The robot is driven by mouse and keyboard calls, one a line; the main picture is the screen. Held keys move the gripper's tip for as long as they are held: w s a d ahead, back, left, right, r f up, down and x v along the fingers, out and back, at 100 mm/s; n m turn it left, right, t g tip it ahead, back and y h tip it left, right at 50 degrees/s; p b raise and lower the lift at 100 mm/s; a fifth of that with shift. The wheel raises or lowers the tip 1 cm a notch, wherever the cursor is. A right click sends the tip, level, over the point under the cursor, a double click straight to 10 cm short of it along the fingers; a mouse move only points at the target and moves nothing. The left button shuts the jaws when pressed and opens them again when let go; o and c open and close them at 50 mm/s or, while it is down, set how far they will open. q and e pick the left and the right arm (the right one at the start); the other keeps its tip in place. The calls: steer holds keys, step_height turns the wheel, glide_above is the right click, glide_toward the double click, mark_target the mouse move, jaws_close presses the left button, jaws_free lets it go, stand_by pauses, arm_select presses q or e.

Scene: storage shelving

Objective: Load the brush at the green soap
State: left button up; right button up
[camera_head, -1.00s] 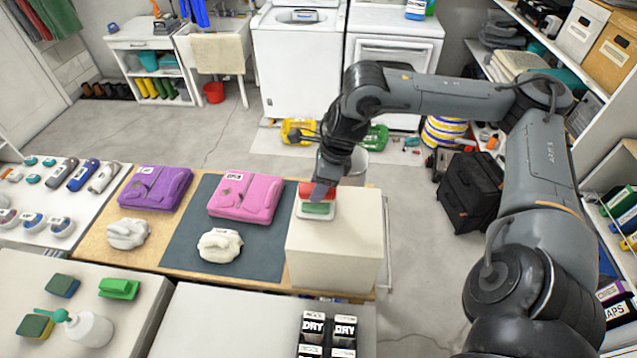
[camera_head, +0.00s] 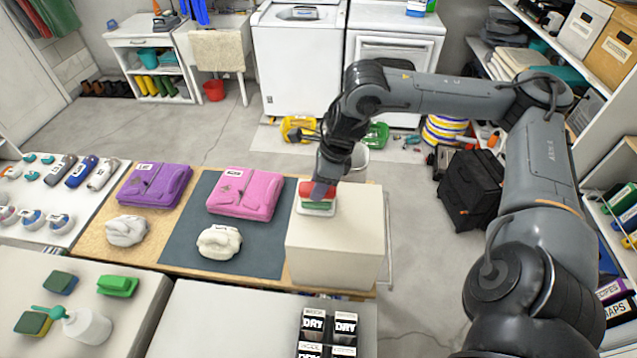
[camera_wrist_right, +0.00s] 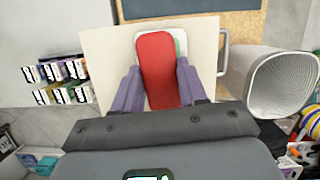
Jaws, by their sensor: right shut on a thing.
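My right gripper (camera_head: 322,190) is shut on a red brush (camera_wrist_right: 158,68), with one finger on each side of it in the right wrist view. The brush sits over the green soap (camera_head: 318,205), which lies on a white dish (camera_head: 316,212) on top of the cream box (camera_head: 335,260). In the wrist view the brush hides most of the soap; only a green sliver (camera_wrist_right: 177,47) shows at its edge. The brush looks to be on or just above the soap; I cannot tell if they touch. My left gripper is out of view.
A pink folded garment (camera_head: 246,193) and a white cloth (camera_head: 220,241) lie on the dark mat left of the box. A purple garment (camera_head: 155,185) lies farther left. Black "DRY" boxes (camera_head: 328,328) stand in front. A wastebasket (camera_wrist_right: 280,82) stands beside the box.

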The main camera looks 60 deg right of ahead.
steer(key=shift+f+b, duration=0.3)
steer(key=shift+f, duration=0.05)
stand_by(0.3)
steer(key=shift+f, duration=0.1)
stand_by(0.8)
steer(key=shift+r+p, duration=0.7)
steer(key=shift+r, duration=0.15)
steer(key=shift+r+p, duration=2.3)
steer(key=shift+r, duration=0.45)
